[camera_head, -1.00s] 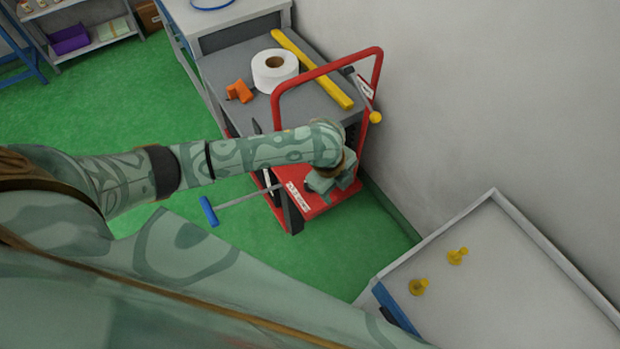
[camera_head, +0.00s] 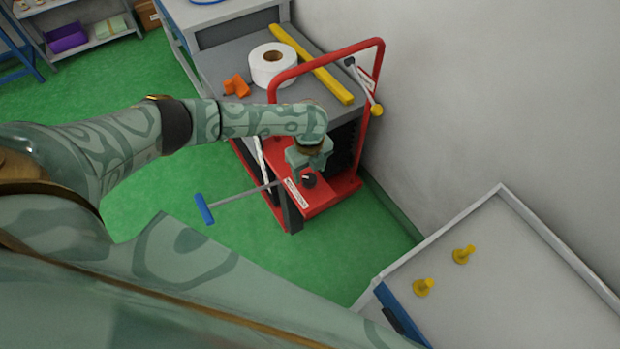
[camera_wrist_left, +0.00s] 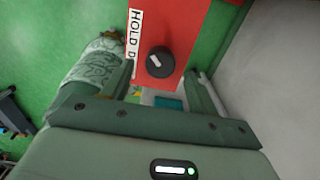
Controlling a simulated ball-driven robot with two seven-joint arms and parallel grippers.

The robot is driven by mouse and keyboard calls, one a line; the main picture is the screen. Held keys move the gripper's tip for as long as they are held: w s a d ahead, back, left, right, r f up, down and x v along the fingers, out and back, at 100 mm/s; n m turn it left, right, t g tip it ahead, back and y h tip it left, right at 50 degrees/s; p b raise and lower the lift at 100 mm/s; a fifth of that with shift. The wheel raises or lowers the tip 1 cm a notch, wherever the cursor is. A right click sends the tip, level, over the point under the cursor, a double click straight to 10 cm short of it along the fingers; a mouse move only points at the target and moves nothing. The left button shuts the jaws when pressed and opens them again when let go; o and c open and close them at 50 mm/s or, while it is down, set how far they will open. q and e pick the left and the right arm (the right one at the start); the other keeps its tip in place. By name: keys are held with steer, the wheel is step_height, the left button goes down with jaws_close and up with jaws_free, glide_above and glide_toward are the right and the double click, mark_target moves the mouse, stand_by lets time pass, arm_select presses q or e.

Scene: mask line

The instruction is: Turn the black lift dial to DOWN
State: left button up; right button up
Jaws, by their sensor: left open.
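The black lift dial (camera_head: 309,180) sits on the red base plate of the lift cart (camera_head: 338,190), beside a white label. The left wrist view shows the dial (camera_wrist_left: 160,62) as a round black knob with a pale pointer bar set at a slant. A label reading "HOLD D…" is partly cut off beside it. My left gripper (camera_head: 308,164) is open and points down close by the dial. In the wrist view its fingers (camera_wrist_left: 166,80) stand either side of the dial's near side, with nothing between them gripped. I cannot tell whether they touch it. My right gripper is not in view.
The cart's grey platform bears a white roll (camera_head: 272,66), an orange piece (camera_head: 237,86) and a yellow bar (camera_head: 312,64). A red handle frame (camera_head: 376,70) rises beside the gripper. A blue-ended lever (camera_head: 204,208) sticks out left. A grey-white table (camera_head: 510,275) stands at the lower right.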

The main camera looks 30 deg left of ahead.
mark_target(309, 178)
arm_select(q)
steer(key=shift+f+b, duration=0.4)
steer(key=shift+f, duration=1.2)
steer(key=c, duration=1)
